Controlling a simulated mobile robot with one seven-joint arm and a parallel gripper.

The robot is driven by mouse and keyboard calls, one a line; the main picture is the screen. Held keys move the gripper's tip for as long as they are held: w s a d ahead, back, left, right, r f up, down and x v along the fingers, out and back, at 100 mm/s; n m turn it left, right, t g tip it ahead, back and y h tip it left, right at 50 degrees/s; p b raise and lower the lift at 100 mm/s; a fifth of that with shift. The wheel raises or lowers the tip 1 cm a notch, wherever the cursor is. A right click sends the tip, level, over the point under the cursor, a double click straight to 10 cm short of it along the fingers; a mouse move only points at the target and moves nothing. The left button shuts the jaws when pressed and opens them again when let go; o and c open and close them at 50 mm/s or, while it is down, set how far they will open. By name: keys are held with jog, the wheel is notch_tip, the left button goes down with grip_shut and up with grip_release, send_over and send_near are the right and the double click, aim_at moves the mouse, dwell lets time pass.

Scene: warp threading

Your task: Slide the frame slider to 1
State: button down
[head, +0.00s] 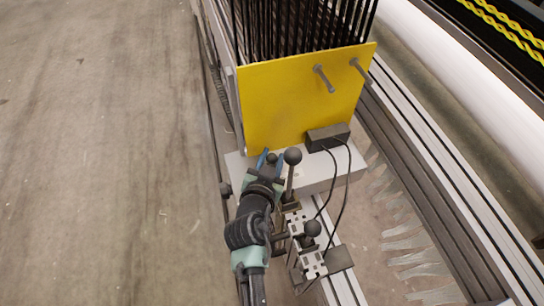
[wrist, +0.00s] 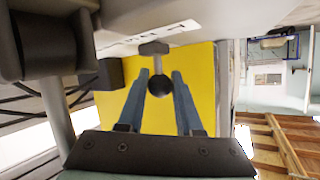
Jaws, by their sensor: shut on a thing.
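My gripper (head: 270,163) reaches up to the front of the grey block under the yellow plate. Its two blue fingers are closed around a small dark ball knob (head: 272,158), which I take to be the frame slider's. In the wrist view the black knob (wrist: 159,87) sits between the blue fingers (wrist: 160,80), on a short grey stem with a crossbar at the block. A white label with markings (wrist: 165,35) lies along the block beside the stem. The marks are too small and skewed to read, so the slider's position cannot be told.
The yellow plate (head: 290,100) with two grey pegs stands behind the block (head: 315,178). A tall black ball-topped lever (head: 292,157) stands right beside my gripper, with another lever knob (head: 312,229) nearer. Black cables loop from a dark box (head: 328,137). Open floor (head: 100,160) lies left.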

jog(key=a+b, duration=0.1)
jog(key=s+a+b, duration=0.1)
jog(key=a, duration=0.1)
jog(key=shift+a+f, duration=0.2)
jog(key=shift+s+a+r, duration=0.15)
jog(key=shift+s+a, duration=0.05)
jog(key=shift+a, duration=0.3)
jog(key=c, duration=0.6)
grip_release()
jog(key=shift+a, duration=0.1)
jog(key=shift+s+r, duration=0.1)
jog(key=shift+s+r, duration=0.15)
jog(key=shift+s, duration=0.15)
jog(key=p+v, duration=0.2)
jog(key=v, duration=1)
